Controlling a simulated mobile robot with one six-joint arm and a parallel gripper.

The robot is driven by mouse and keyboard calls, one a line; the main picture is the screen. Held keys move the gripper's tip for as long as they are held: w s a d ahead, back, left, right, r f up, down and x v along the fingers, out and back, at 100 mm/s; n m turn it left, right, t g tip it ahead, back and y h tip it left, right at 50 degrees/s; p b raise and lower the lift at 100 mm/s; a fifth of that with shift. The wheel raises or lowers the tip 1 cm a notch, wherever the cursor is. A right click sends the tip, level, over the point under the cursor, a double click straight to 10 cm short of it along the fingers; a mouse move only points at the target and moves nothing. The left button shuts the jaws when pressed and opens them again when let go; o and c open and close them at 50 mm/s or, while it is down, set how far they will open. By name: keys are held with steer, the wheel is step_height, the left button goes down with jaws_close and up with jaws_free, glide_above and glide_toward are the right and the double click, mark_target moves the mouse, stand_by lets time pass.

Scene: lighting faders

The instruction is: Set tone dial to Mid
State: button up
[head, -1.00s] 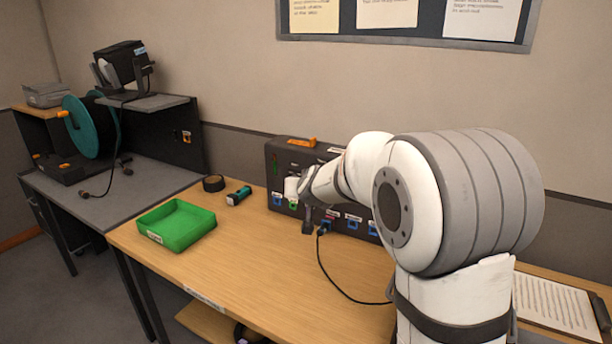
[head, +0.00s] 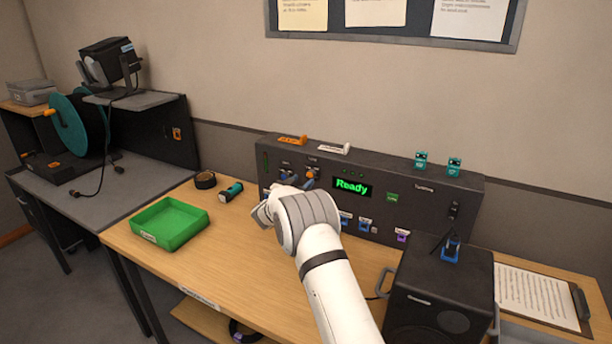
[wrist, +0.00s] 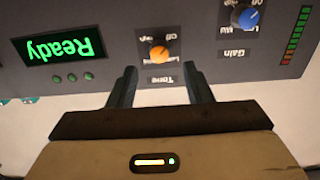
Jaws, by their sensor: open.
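The tone dial is an orange knob (wrist: 160,54) on the front of the dark console (head: 400,187). It shows upside down in the wrist view, with a Tone label beside it and partly readable Off and Low markings. I cannot tell where its pointer stands. It also shows as a small orange spot in the head view (head: 311,174), just beyond my arm. My gripper (wrist: 160,82) is open and empty. Its two fingers point at the panel on either side of the Tone label, and the knob lies in line with the gap between them. Contact is not visible.
A blue-capped Gain dial (wrist: 244,17) sits close to the tone dial. A green display (head: 352,188) reads Ready. A green tray (head: 170,238), a flashlight (head: 231,192) and a tape roll (head: 205,180) lie left on the table. A black speaker (head: 440,285) stands right.

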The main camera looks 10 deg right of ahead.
mark_target(309, 174)
steer(key=shift+p+x, duration=0.45)
steer(key=shift+x, duration=2)
steer(key=shift+c, duration=0.5)
steer(key=c, duration=0.9)
